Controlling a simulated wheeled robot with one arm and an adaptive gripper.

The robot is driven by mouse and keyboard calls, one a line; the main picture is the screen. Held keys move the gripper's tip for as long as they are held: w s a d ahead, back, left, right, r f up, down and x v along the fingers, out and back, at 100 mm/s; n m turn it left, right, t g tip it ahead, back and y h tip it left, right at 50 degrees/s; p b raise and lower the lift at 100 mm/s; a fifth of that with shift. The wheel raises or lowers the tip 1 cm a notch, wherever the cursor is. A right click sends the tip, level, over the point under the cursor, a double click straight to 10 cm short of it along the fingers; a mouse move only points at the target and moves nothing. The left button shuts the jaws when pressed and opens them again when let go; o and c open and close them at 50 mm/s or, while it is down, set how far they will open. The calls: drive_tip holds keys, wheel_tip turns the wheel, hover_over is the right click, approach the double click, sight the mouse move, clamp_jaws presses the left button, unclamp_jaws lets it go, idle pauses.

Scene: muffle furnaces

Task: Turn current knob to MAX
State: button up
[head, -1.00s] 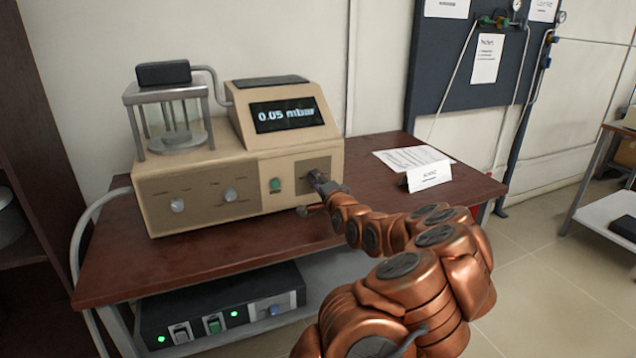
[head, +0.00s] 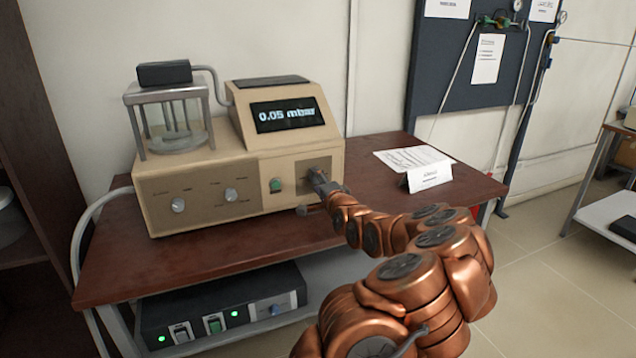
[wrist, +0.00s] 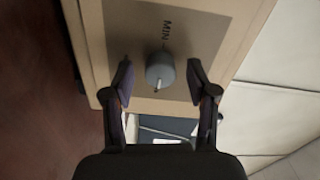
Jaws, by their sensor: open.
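The wrist view shows a round grey knob (wrist: 160,70) on a darker panel, with the printed word MIN beside it. A light mark on the knob points toward the bottom of that view. My gripper (wrist: 160,84) is open, its two fingers on either side of the knob with a gap on each side. In the head view my gripper (head: 318,182) is at the right end of the beige machine's front (head: 205,195), where it hides the knob. No MAX label is visible.
Two other knobs (head: 178,205) (head: 231,194) and a green switch (head: 275,185) sit on the machine's front. Its display (head: 287,115) reads 0.05 mbar. A black power box (head: 222,312) is below.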

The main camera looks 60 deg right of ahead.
drive_tip(key=shift+s, duration=0.1)
drive_tip(key=v, duration=1.2)
idle(0.4)
idle(0.5)
